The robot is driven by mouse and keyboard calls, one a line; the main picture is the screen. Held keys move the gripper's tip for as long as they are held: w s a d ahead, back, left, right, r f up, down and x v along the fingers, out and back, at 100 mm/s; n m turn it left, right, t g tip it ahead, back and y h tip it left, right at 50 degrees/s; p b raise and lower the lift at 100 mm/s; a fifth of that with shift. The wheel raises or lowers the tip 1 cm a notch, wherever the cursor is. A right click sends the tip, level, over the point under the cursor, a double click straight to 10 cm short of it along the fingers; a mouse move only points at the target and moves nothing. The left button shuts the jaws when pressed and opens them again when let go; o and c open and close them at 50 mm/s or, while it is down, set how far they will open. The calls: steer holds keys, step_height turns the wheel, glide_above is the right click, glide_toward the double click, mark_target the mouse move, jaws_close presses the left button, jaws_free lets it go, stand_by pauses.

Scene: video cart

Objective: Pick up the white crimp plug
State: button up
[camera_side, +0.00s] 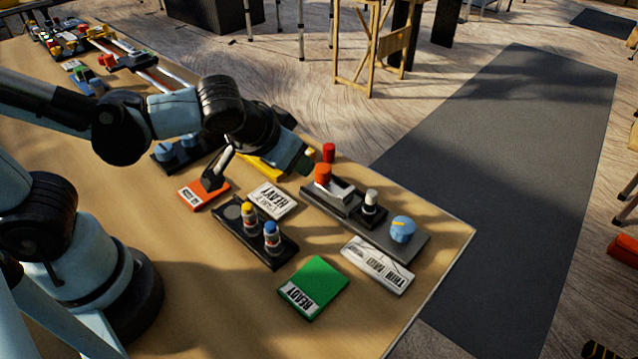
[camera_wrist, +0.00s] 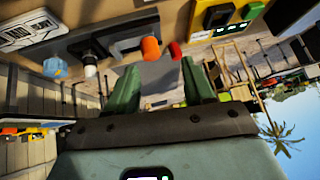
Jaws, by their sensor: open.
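The white crimp plug (camera_side: 371,196) stands upright in a small black holder on the grey plate, between the orange-topped block and the blue knob. In the wrist view the white plug (camera_wrist: 90,66) shows left of my fingers, beside the blue knob. My gripper (camera_side: 299,160) is above the back of the table, behind and left of the plug and apart from it. In the wrist view my gripper (camera_wrist: 160,82) has its two green fingers spread with nothing between them.
An orange-topped block (camera_side: 323,175), a red cylinder (camera_side: 329,152) and a blue knob (camera_side: 402,229) stand near the plug. A black tray (camera_side: 238,222) holds two small bottles. Cards, including a green one (camera_side: 314,287), lie in front. The table's right edge is close.

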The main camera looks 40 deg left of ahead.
steer(key=d+f+t, duration=0.2)
steer(key=d, duration=0.6)
steer(key=n+t, duration=0.2)
steer(key=t, duration=0.1)
glide_toward(375, 193)
steer(key=shift+y, duration=0.3)
steer(key=x, duration=1.2)
steer(key=shift+s+f, duration=0.15)
steer(key=shift+f, duration=0.2)
jaws_close()
